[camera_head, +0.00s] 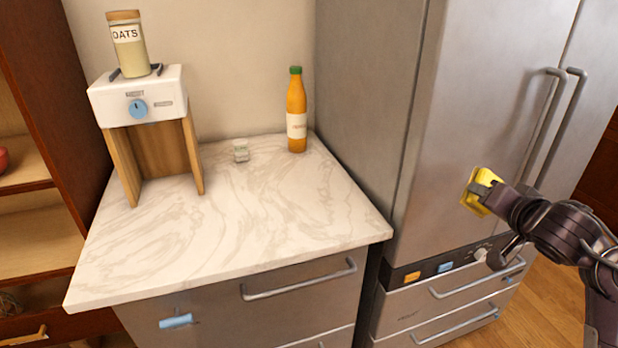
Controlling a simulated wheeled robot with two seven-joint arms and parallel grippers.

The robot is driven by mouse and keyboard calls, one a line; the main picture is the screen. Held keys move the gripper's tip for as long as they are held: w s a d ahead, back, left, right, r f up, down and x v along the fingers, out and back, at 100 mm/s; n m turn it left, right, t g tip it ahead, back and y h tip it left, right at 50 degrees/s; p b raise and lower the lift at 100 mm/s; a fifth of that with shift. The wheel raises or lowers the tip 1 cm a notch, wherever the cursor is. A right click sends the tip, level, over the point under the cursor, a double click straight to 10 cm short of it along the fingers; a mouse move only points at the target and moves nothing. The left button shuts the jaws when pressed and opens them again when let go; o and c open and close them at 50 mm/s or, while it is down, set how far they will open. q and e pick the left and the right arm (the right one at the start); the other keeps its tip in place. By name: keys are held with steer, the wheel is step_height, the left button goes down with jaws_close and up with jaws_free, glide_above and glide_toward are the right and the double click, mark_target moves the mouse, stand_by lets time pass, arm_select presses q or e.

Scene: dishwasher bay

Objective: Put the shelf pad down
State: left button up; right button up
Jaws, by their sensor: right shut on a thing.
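The yellow pad (467,198), which I take to be the shelf pad, is held up in front of the steel fridge at the right. My right gripper (482,190) is shut on it, and its dark fingers cover part of the pad. The pad is in the air, to the right of the marble counter (250,230) and apart from it. My left gripper is out of view.
On the counter stand a white-topped wooden stand (138,95) with an oats jar (128,45), an orange bottle (296,112) and a small clear object (241,151). The counter's front and middle are clear. The fridge (480,100) has protruding handles (548,115).

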steer(key=s+a+f+n+g, duration=0.1)
steer(key=s+a+f+g, duration=0.1)
steer(key=s+a+f, duration=0.5)
steer(key=s+a+f+n+g+y, duration=0.1)
steer(key=s+a+f+n+g, duration=0.1)
steer(key=s+a+f, duration=0.5)
steer(key=shift+s+a+f+p, duration=0.15)
steer(key=shift+s+f+p, duration=0.55)
steer(key=shift+s, duration=1.85)
